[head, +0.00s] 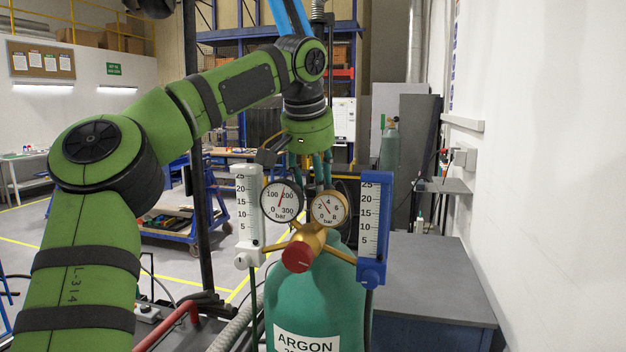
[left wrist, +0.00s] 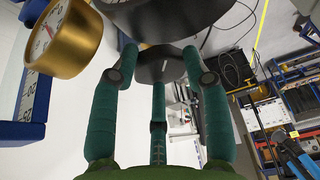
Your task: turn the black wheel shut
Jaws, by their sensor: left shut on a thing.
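My left gripper (head: 312,172) comes down from above, behind the two pressure gauges on the green argon cylinder (head: 318,300). The gripper is shut on the wheel. In the head view the wheel is hidden behind the gauges and fingers, and its turn angle cannot be told. My right gripper is not in view.
A black-rimmed gauge (head: 282,201) and a brass gauge (head: 330,208) stand close in front of the fingers. A white flowmeter (head: 247,215) and a blue flowmeter (head: 375,228) flank them. A red knob (head: 298,256) faces me. A grey bench (head: 435,275) stands right.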

